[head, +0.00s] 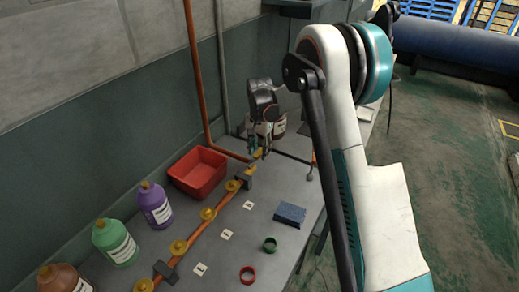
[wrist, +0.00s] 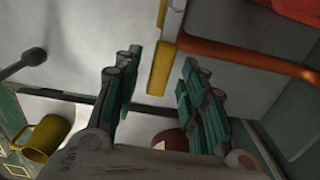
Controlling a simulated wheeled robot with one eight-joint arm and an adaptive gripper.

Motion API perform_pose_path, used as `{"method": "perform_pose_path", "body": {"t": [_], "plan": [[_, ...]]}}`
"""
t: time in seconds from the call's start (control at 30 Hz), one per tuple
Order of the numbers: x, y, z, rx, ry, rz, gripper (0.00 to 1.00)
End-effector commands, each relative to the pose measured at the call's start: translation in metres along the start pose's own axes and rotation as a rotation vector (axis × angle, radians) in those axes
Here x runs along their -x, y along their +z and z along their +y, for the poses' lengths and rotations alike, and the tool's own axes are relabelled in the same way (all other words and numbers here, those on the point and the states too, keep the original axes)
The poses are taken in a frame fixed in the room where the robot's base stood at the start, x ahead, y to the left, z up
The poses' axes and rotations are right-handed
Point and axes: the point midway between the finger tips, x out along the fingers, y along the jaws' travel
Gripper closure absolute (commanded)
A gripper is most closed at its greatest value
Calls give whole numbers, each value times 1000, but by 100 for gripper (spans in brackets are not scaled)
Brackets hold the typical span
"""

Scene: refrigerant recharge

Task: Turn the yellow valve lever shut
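The yellow valve lever (wrist: 160,68) shows in the wrist view as a flat upright bar in the gap between my gripper's fingertips. In the head view it is a small yellow patch (head: 258,154) at the far end of the copper pipe, partly hidden by my gripper (head: 262,140). My gripper (wrist: 160,60) is open, with one teal-padded finger on each side of the lever. Gaps show between the lever and both fingers, so they look apart from it. How deep the lever sits between the fingers is hard to tell.
The copper pipe (head: 193,240) carries several yellow fittings. A red bin (head: 198,173) stands behind it. Purple (head: 155,204), green (head: 115,241) and brown bottles line the left. A blue block (head: 290,214), green ring (head: 270,244) and red ring (head: 248,275) lie on the bench.

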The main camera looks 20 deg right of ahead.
Motion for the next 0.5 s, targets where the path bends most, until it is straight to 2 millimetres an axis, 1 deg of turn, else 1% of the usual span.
{"method": "perform_pose_path", "body": {"t": [0.07,0.17,0.2,0.23,0.27,0.5], "plan": [[0,0,0,0,0,0,62],[0,0,0,0,0,0,82],[0,0,0,0,0,0,91],[0,0,0,0,0,0,98],[0,0,0,0,0,0,100],[0,0,0,-5,0,0,100]]}}
